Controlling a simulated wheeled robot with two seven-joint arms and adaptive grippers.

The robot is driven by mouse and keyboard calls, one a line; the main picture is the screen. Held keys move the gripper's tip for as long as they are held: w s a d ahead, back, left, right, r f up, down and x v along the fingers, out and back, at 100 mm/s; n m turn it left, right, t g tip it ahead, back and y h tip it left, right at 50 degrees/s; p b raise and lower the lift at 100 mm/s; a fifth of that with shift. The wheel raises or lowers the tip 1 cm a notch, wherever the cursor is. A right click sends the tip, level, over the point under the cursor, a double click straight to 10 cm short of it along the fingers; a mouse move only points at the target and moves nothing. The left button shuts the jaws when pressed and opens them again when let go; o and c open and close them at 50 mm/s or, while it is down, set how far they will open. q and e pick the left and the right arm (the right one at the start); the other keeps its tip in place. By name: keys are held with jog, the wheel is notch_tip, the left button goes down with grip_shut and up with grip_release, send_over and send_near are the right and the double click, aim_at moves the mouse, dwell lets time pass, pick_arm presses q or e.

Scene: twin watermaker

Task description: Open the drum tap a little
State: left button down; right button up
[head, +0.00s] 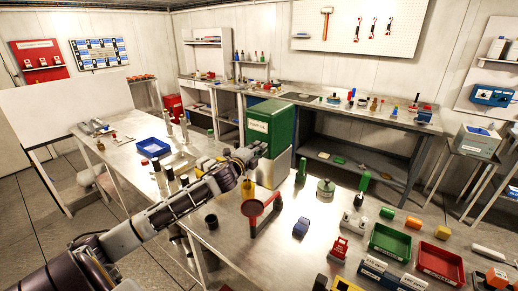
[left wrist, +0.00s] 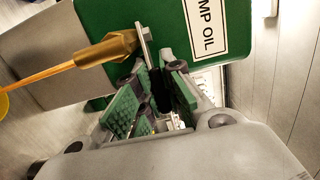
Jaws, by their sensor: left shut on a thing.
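The green drum (head: 283,122) with a white PUMP OIL label stands at the table's far edge in the head view. Its green face (left wrist: 165,20) fills the top of the left wrist view. A brass tap (left wrist: 108,50) sticks out from it with a flat grey lever (left wrist: 144,42). An amber stream (left wrist: 40,75) runs from the tap's mouth. My left gripper (left wrist: 158,88) has its green-padded fingers at the lever and is shut on it; the fingers partly hide the lever. In the head view the left gripper (head: 246,155) is at the drum's front. My right gripper is not in view.
A yellow vessel (head: 247,188) stands on the table below the left gripper. A blue tray (head: 153,147) lies left of my arm. Green (head: 391,241) and red (head: 440,262) trays with several small items crowd the right.

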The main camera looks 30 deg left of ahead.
pick_arm(q)
jog(key=shift+f, duration=0.1)
jog(key=c, duration=1.6)
grip_release()
jog(key=shift+o, duration=0.4)
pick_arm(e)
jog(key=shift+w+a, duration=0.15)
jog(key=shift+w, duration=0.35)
pick_arm(q)
jog(key=shift+s, duration=0.2)
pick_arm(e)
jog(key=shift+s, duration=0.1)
pick_arm(q)
jog(key=s, duration=1.1)
jog(key=shift+s+d, duration=0.3)
jog(key=shift+d, duration=0.1)
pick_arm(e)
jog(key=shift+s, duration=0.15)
